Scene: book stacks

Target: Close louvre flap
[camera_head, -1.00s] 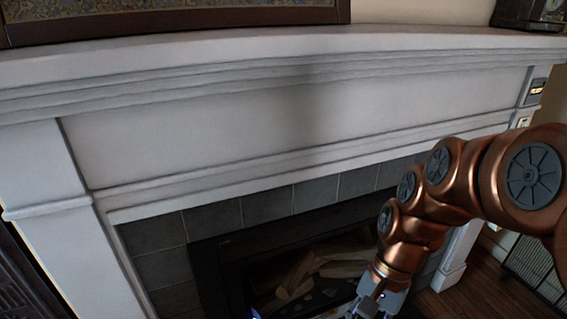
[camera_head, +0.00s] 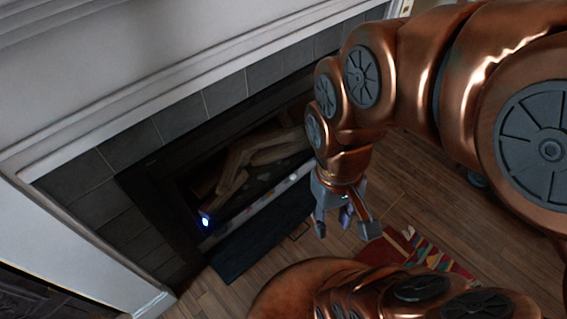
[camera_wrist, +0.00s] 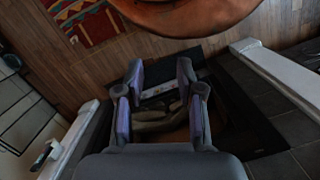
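A dark flat panel (camera_head: 262,240), which looks like the louvre flap, sticks out low along the front of the fireplace (camera_head: 150,185). It seems folded down toward the floor; I cannot make out its slats. My gripper (camera_head: 343,225) points down to the right of the panel, apart from it, with its fingers spread and nothing between them. In the wrist view my gripper (camera_wrist: 160,78) also shows open, with the fireplace logs (camera_wrist: 160,118) seen beyond and between the fingers. A dark strip near the fingertips there may be the panel.
The white mantel (camera_head: 130,75) and grey tile surround (camera_head: 225,95) frame the firebox. A small blue light (camera_head: 205,221) glows at its lower left corner. A patterned red rug (camera_head: 400,250) lies on the wooden floor (camera_head: 440,190) at the right, where there is free room.

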